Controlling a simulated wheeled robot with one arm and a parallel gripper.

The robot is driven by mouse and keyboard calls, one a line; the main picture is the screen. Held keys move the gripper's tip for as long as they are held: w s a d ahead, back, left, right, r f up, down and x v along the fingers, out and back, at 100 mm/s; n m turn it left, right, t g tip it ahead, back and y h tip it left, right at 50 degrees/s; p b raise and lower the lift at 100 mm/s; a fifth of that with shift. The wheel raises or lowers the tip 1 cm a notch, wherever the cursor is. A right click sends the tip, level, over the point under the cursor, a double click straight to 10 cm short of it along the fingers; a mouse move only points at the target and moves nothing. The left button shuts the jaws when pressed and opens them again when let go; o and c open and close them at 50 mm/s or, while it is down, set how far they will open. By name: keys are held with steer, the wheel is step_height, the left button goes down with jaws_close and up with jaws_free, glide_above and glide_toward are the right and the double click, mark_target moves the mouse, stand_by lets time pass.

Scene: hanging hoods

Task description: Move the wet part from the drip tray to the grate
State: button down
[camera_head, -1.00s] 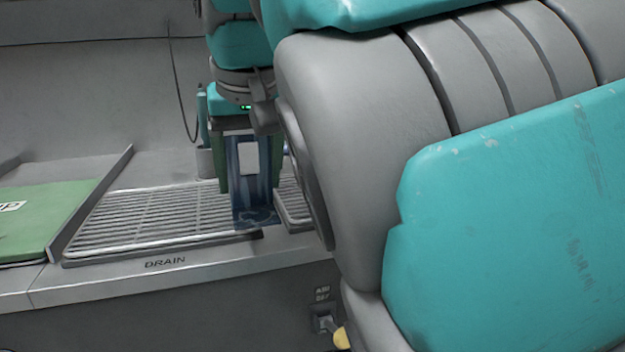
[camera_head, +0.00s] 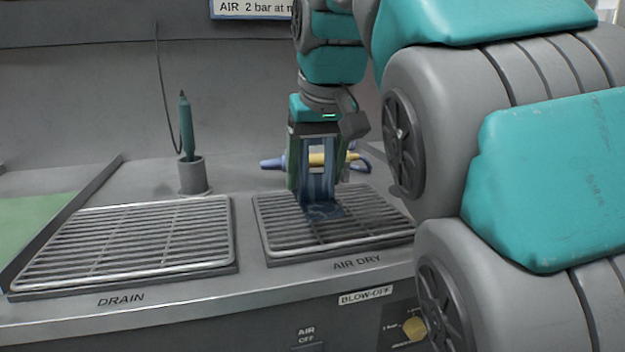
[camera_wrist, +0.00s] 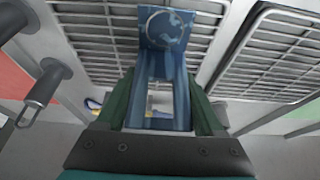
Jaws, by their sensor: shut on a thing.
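My gripper (camera_head: 314,180) is shut on a blue, bracket-like part (camera_head: 323,210) with a flat foot at its lower end. The part hangs upright between the green fingers, over the left-middle of the grate marked AIR DRY (camera_head: 378,217). I cannot tell whether its foot touches the bars. The wrist view shows the part (camera_wrist: 168,28) between the fingers (camera_wrist: 163,95), with a round mark on its foot and grate bars behind it. A second grate (camera_head: 130,245), marked DRAIN, lies to the left and is empty. No tray is labelled as the drip tray.
A teal pen-shaped tool (camera_head: 186,125) with a cord stands in a grey cup (camera_head: 194,177) behind the grates. A blue and yellow tool (camera_head: 270,163) lies behind my gripper. An upright divider (camera_head: 65,215) separates a green surface (camera_head: 30,230) at far left.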

mark_target(310, 181)
steer(key=w, duration=0.5)
steer(key=shift+w+a+f+p, duration=0.3)
steer(key=shift+w+a+p, duration=0.05)
steer(key=shift+w, duration=0.05)
steer(key=shift+f, duration=1.75)
steer(key=shift+f, duration=0.15)
jaws_free()
steer(key=shift+r, duration=0.25)
steer(key=shift+p+v, duration=0.45)
steer(key=shift+v, duration=3.25)
